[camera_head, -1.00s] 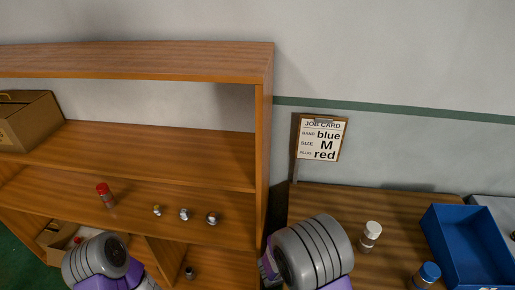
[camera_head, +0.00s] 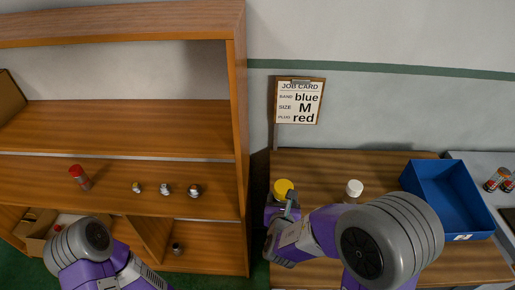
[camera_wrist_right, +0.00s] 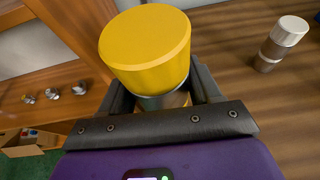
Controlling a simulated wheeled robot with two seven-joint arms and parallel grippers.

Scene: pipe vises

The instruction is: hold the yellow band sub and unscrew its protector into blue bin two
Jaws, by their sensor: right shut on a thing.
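A sub with a wide yellow cap (camera_head: 284,187) stands upright at the bench's left end. In the right wrist view its yellow cap (camera_wrist_right: 147,50) rises above my jaws, with a grey metal part (camera_wrist_right: 162,101) below it. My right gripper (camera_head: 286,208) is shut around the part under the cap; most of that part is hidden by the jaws. A blue bin (camera_head: 408,179) stands on the right of the bench; its small white label is too small to read. My left gripper is out of view; only my left arm shows at lower left.
A white-capped sub (camera_head: 354,188) stands right of the held one, and it also shows in the right wrist view (camera_wrist_right: 285,38). A shelf unit (camera_head: 238,120) borders the bench on the left, holding a red-topped item (camera_head: 80,178) and small fittings (camera_head: 165,190). A job card (camera_head: 300,102) hangs behind.

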